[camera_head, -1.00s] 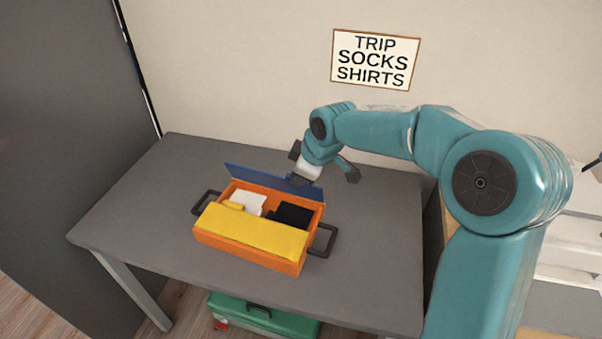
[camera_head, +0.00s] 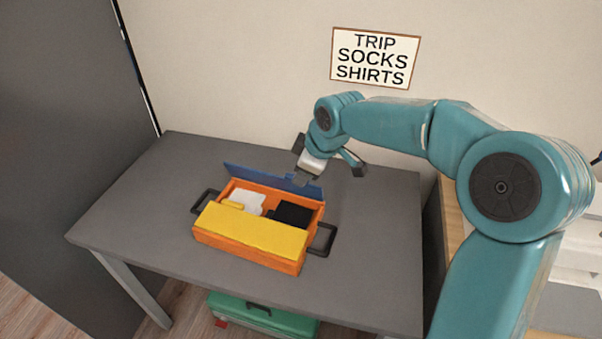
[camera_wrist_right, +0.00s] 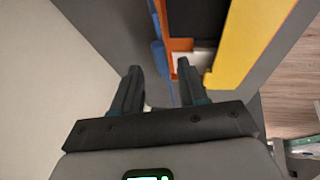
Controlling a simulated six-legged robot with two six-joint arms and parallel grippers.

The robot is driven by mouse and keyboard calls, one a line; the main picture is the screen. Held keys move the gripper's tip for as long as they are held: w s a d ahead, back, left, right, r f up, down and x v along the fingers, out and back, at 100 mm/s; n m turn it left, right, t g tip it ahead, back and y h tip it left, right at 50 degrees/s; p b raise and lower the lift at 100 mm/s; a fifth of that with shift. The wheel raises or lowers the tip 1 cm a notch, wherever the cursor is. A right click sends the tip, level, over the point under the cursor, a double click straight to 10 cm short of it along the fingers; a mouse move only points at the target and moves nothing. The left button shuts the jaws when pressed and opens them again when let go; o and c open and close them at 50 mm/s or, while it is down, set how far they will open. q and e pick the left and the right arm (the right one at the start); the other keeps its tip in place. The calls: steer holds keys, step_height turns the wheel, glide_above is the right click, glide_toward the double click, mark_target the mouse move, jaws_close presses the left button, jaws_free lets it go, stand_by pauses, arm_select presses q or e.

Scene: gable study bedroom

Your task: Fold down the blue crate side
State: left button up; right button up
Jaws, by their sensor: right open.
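The orange crate (camera_head: 247,257) stands on the grey table. Its blue side (camera_head: 247,176) stands up along the far edge, leaning a little away from the opening. Its yellow side (camera_head: 250,230) lies flat over the front part. My right gripper (camera_head: 331,174) is at the right end of the blue side, open. In the right wrist view its fingers (camera_wrist_right: 158,72) are apart, with the blue side's edge (camera_wrist_right: 157,54) showing between and beyond them. I cannot tell whether they touch it. My left gripper is not in view.
A white item (camera_head: 248,201) and a black item (camera_head: 292,214) lie in the crate. Dark handles (camera_head: 322,241) stick out at both ends. A wall with a sign (camera_head: 375,59) is behind the table. A green case (camera_head: 262,316) is below. The table's left part is clear.

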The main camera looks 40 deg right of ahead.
steer(key=p+v, duration=0.1)
steer(key=v, duration=1.2)
steer(key=shift+p, duration=0.4)
steer(key=shift+s, duration=0.15)
